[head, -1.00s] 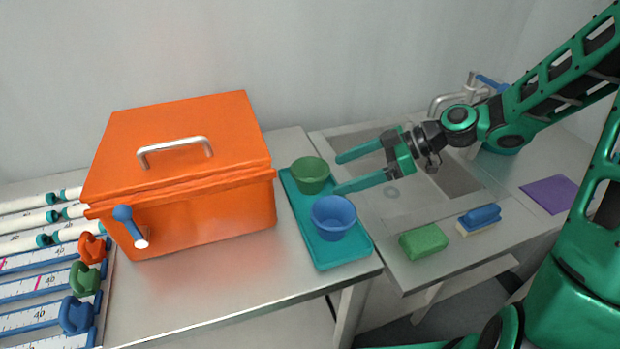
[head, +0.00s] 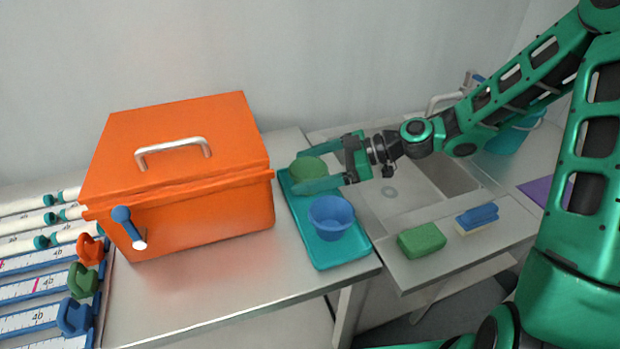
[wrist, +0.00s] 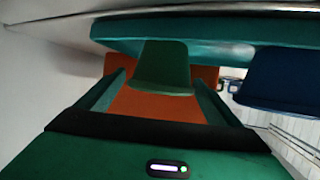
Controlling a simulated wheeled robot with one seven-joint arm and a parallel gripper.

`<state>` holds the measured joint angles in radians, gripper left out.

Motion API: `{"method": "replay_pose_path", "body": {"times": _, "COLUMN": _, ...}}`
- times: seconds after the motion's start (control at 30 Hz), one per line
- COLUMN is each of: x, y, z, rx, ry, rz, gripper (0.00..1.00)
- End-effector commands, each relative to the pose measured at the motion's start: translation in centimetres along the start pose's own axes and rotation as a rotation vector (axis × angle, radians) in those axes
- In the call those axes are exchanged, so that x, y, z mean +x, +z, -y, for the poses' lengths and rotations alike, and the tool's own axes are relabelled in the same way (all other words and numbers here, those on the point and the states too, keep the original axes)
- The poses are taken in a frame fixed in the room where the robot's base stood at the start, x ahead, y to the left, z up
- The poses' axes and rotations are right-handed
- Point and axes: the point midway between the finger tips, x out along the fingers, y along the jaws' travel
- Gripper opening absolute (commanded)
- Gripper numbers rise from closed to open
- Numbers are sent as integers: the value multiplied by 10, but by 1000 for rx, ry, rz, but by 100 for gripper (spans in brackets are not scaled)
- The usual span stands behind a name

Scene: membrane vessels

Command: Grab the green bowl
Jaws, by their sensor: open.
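The green bowl (head: 308,168) stands at the back end of the teal tray (head: 345,253). The blue bowl (head: 331,217) stands in front of it on the same tray. My gripper (head: 298,170) is open, with its fingers on either side of the green bowl, one behind it and one in front. In the wrist view the green bowl (wrist: 163,66) shows between the two fingers (wrist: 158,92), with the blue bowl (wrist: 283,78) off to the right. The front finger hides part of the green bowl in the head view. I cannot tell whether either finger touches it.
A large orange box (head: 185,180) with a metal handle stands close left of the tray. The counter front is clear.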

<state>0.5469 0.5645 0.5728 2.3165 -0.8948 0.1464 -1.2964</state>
Motion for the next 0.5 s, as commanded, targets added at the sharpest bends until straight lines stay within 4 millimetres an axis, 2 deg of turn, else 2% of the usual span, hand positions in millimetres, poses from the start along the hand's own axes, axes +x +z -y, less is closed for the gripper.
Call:
{"method": "replay_pose_path", "body": {"times": 0.23, "x": 34, "y": -3, "z": -1, "rx": 0, "ry": -3, "rz": -1, "gripper": 87}}
{"method": "replay_pose_path", "body": {"times": 0.47, "x": 38, "y": -3, "z": -2, "rx": 0, "ry": 0, "rz": 1, "gripper": 87}}
{"method": "replay_pose_path", "body": {"times": 0.5, "x": 37, "y": -2, "z": -2, "rx": 0, "ry": 0, "rz": 1, "gripper": 84}}
